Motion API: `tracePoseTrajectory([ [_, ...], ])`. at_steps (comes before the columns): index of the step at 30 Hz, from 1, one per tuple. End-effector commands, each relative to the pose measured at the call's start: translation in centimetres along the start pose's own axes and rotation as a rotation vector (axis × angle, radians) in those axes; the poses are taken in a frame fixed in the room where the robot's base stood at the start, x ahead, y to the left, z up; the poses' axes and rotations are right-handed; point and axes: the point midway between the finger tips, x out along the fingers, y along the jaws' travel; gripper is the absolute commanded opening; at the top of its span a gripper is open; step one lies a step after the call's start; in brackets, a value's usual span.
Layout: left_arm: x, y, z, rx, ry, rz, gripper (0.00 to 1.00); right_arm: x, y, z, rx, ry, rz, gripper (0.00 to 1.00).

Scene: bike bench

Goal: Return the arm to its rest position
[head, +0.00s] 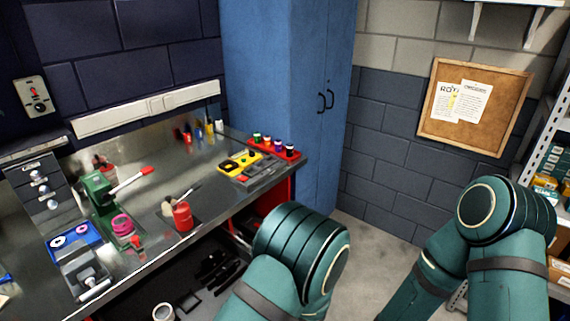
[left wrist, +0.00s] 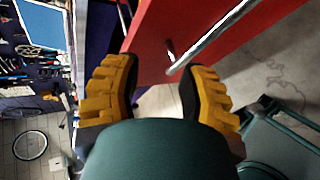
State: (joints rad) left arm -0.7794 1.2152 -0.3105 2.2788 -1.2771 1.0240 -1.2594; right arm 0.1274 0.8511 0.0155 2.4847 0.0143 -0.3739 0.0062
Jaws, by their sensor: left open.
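My left gripper (left wrist: 160,78) shows in the left wrist view, its two yellow fingers with dark pads spread wide apart. Nothing is held between them. A red panel (left wrist: 185,30) with a metal bar handle (left wrist: 215,40) lies beyond the fingertips; I cannot tell how far. In the head view my left arm (head: 300,255) is bent at the lower middle, in front of the bench, and its gripper is hidden. My right arm (head: 505,215) is bent at the right, and its gripper is out of view.
The metal workbench (head: 150,235) holds a green vise-like tool (head: 103,195), a red can (head: 182,216), a yellow-and-black item (head: 240,162) and a blue tray (head: 75,240). A blue cabinet (head: 300,90) stands behind. Shelving (head: 553,150) is close to my right arm. Floor (head: 375,255) is clear between the arms.

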Motion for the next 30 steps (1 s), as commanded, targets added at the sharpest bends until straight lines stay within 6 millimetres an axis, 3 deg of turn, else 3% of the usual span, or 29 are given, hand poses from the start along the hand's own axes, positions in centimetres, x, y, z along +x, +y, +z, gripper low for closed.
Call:
tracePoseTrajectory([
  [1,0.9,-0.9,-3.0,-0.139,0.17,-0.079,0.41,0.1,0.1,0.1,0.0,-0.001,0.0,0.47],
  [3,0.8,-2.7,-6.6,-0.372,0.414,-0.171,0.41,0.2,0.1,0.1,-0.001,-0.002,0.0,0.47],
  [6,-1.0,-5.4,-10.1,-0.73,0.763,-0.247,0.41,0.4,0.1,0.2,-0.001,-0.004,-0.001,0.47],
  [8,-2.4,-6.8,-10.9,-0.957,0.971,-0.26,0.41,0.5,0.2,0.2,-0.002,-0.005,-0.001,0.47],
  [10,-4.1,-8.3,-10.8,-1.23,1.21,-0.244,0.41,0.6,0.2,0.3,-0.002,-0.006,-0.001,0.47],
  [13,-5.6,-9.5,-8.8,-1.631,1.535,-0.168,0.41,0.7,0.3,0.4,-0.002,-0.007,-0.001,0.47],
  [16,-5.6,-9.7,-5.8,-2.007,1.811,-0.041,0.41,0.8,0.3,0.4,-0.003,-0.009,-0.001,0.47],
  [19,-4.3,-9.1,-3.2,-2.317,2.009,0.1,0.41,0.9,0.3,0.5,-0.003,-0.01,-0.001,0.47],
  [20,-3.9,-8.8,-2.6,2.373,-2.036,-0.138,0.41,0.9,0.3,0.5,-0.003,-0.01,-0.001,0.47],
  [24,-2.2,-7.8,-0.9,2.202,-1.825,-0.227,0.41,1.0,0.4,0.5,-0.003,-0.011,-0.001,0.47],
  [30,-1.7,-7.5,-0.5,2.157,-1.769,-0.247,0.41,1.0,0.4,0.5,-0.003,-0.011,-0.001,0.47],
])
